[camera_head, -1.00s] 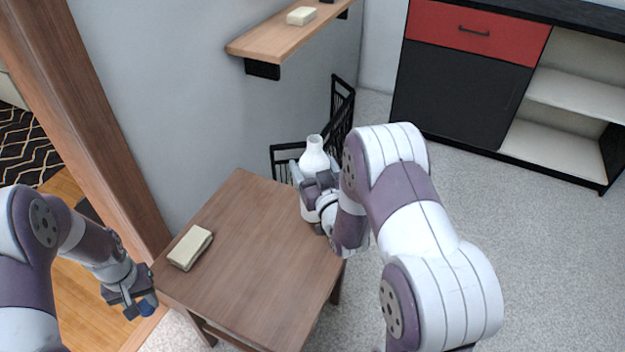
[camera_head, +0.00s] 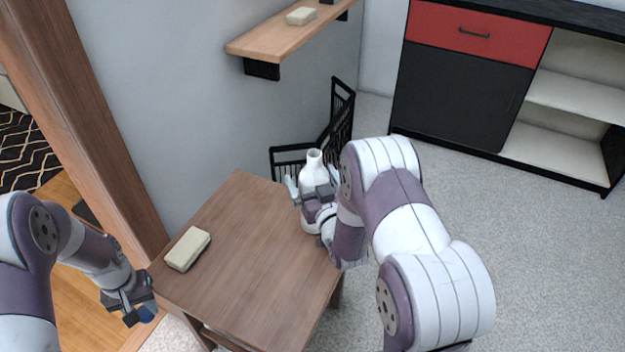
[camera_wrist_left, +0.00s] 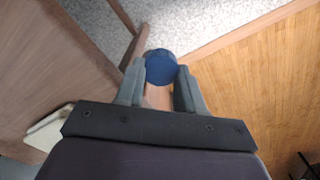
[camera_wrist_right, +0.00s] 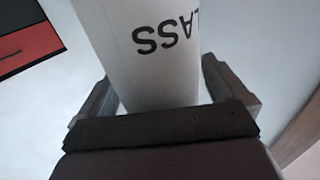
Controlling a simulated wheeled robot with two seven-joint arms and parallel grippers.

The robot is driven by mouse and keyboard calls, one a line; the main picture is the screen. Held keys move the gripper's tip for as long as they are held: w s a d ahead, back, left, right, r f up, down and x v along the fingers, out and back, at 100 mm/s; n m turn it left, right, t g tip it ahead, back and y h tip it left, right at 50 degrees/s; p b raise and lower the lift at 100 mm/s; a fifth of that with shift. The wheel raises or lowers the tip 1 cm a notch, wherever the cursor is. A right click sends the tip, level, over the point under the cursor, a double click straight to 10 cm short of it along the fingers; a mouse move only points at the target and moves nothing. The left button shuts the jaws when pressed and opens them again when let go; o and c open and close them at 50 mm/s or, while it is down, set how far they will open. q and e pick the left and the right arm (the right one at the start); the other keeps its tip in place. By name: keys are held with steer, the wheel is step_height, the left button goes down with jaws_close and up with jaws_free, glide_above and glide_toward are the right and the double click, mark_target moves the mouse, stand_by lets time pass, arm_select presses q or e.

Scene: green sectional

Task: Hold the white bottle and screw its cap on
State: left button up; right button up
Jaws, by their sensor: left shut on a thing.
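The white bottle (camera_head: 313,174) has an open, uncapped neck and is beside the far right edge of the small table. My right gripper (camera_head: 314,192) has its fingers on both sides of the bottle. In the right wrist view the bottle (camera_wrist_right: 150,55), with dark lettering, fills the space between the fingers (camera_wrist_right: 158,85). My left gripper (camera_head: 140,312) is at the lower left, off the table's near left corner. It is shut on the round blue cap (camera_wrist_left: 160,67), far from the bottle.
The small wooden table (camera_head: 255,260) has a pale block (camera_head: 187,249) near its left edge; its middle is clear. A black rack (camera_head: 342,115) stands behind the bottle. A wall shelf (camera_head: 285,38) is above, and a red and black cabinet (camera_head: 465,85) stands at the back right.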

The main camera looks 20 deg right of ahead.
mark_target(143, 310)
arm_select(q)
steer(key=shift+r, duration=0.2)
arm_select(e)
steer(key=shift+r, duration=0.2)
arm_select(q)
step_height(143, 310, up, 3)
steer(key=p, duration=0.3)
steer(key=shift+f, duration=0.2)
arm_select(e)
steer(key=s, duration=1.2)
steer(key=shift+a, duration=0.35)
steer(key=s+a+r+g, duration=0.1)
steer(key=s+a+g, duration=0.2)
steer(key=s+g, duration=0.3)
steer(key=s+a+r+g+y, duration=0.1)
steer(key=s+a+g, duration=0.2)
steer(key=s+g, duration=0.3)
steer(key=g, duration=0.4)
steer(key=shift+a+r+n+g, duration=0.2)
steer(key=shift+r+n+g, duration=0.1)
steer(key=shift+r+n, duration=0.1)
steer(key=shift+s, duration=0.1)
